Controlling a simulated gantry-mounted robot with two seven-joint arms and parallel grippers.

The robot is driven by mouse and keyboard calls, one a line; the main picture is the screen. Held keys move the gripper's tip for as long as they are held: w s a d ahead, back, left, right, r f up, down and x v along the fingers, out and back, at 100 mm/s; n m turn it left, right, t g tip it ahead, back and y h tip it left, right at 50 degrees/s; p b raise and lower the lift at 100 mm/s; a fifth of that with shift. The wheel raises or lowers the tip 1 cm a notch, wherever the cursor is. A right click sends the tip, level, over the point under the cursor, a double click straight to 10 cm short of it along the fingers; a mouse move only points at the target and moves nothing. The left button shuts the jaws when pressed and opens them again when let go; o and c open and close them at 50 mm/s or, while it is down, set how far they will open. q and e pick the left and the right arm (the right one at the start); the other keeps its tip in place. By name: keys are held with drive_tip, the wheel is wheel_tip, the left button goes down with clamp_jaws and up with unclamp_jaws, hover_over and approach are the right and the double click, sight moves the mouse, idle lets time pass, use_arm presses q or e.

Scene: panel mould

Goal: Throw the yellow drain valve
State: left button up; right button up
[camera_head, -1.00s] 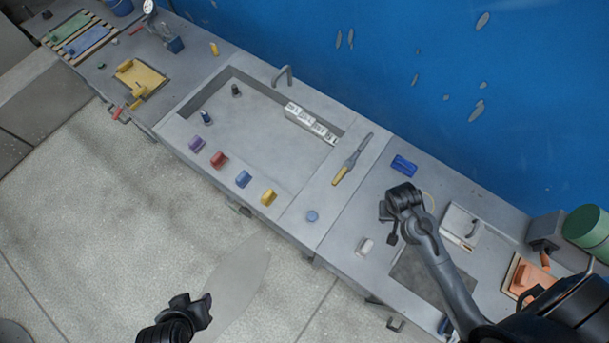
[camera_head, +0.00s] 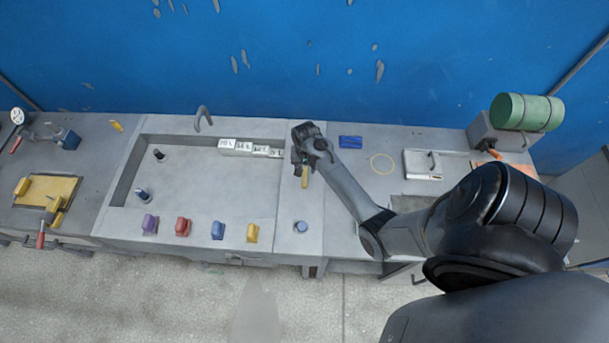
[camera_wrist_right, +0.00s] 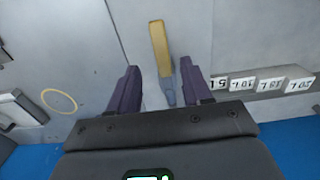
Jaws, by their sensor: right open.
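The yellow drain valve appears to be the yellow block (camera_head: 252,232) at the right end of a row of coloured blocks along the front edge of the basin. My right gripper (camera_head: 298,168) is open, behind and to the right of that block. It is over a yellow-handled tool (camera_head: 304,178). In the right wrist view the tool's yellow handle (camera_wrist_right: 160,48) extends ahead between the open fingers (camera_wrist_right: 158,88), and its grey end reaches between them. I cannot tell whether they touch it. My left gripper is out of view.
Purple (camera_head: 150,223), red (camera_head: 183,227) and blue (camera_head: 218,230) blocks stand left of the yellow one. White numbered blocks (camera_head: 243,146) line the basin's back edge near a tap (camera_head: 203,118). A round blue knob (camera_head: 301,227) is to the right.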

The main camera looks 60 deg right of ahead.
sight(305, 178)
drive_tip(key=shift+f, duration=3.05)
clamp_jaws()
